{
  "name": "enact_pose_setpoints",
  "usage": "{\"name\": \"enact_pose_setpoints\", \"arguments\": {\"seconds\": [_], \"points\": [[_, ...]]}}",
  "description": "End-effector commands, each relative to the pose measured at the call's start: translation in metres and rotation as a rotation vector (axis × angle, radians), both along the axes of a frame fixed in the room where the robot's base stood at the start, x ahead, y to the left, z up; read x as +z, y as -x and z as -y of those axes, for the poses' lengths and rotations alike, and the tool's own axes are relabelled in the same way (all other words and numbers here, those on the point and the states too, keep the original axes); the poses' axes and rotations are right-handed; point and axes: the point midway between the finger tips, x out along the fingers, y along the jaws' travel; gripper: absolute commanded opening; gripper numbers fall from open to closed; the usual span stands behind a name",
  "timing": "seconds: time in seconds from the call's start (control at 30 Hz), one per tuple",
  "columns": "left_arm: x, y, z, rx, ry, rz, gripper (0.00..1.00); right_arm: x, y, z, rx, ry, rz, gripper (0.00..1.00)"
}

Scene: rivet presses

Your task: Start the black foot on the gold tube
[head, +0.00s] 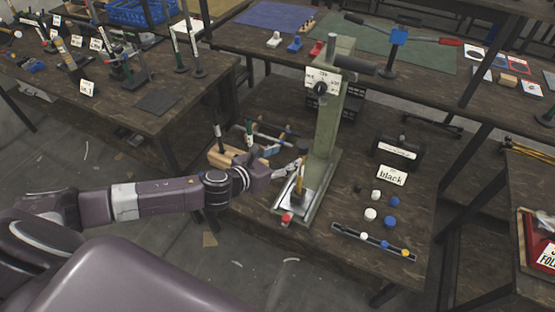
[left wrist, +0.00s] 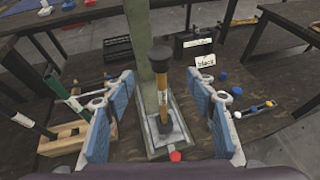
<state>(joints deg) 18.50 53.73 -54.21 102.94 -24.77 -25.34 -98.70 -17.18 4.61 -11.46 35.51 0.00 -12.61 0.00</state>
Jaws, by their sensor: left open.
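The gold tube (left wrist: 163,88) stands upright on the plate of the green press (head: 329,125), with a white label on its side. A wide black foot (left wrist: 160,56) sits on the tube's top end; how deep it sits I cannot tell. The tube also shows in the head view (head: 299,181). My left gripper (left wrist: 165,112) is open, with one blue finger pad on each side of the tube and a gap on both sides. In the head view it reaches the press from the left. My right gripper is not in view.
A sign reading "black" (head: 391,175) stands right of the press. Loose white (head: 371,214) and blue (head: 390,222) caps lie near it, with a dark strip (head: 350,232) in front. A wooden rack (left wrist: 62,138) with tools stands left of the press. The press column rises close behind the tube.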

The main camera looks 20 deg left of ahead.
Motion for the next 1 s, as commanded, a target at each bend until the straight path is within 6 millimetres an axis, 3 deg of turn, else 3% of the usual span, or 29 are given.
{"name": "enact_pose_setpoints", "arguments": {"seconds": [0.1,0.3,0.83,0.93,1.0], "points": [[0.006,0.017,-0.005,-0.001,-0.001,-0.002,0.51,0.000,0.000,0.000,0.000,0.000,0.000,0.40],[0.013,0.028,-0.008,0.000,-0.001,0.000,0.51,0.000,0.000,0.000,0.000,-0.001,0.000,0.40],[0.013,0.029,-0.008,0.000,0.001,0.000,0.51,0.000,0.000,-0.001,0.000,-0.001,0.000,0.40],[0.005,0.027,-0.011,0.027,0.032,-0.019,0.51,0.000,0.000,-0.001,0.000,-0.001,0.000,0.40],[-0.012,0.023,-0.018,0.085,0.106,-0.059,0.51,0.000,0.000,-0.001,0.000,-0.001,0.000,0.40]]}}
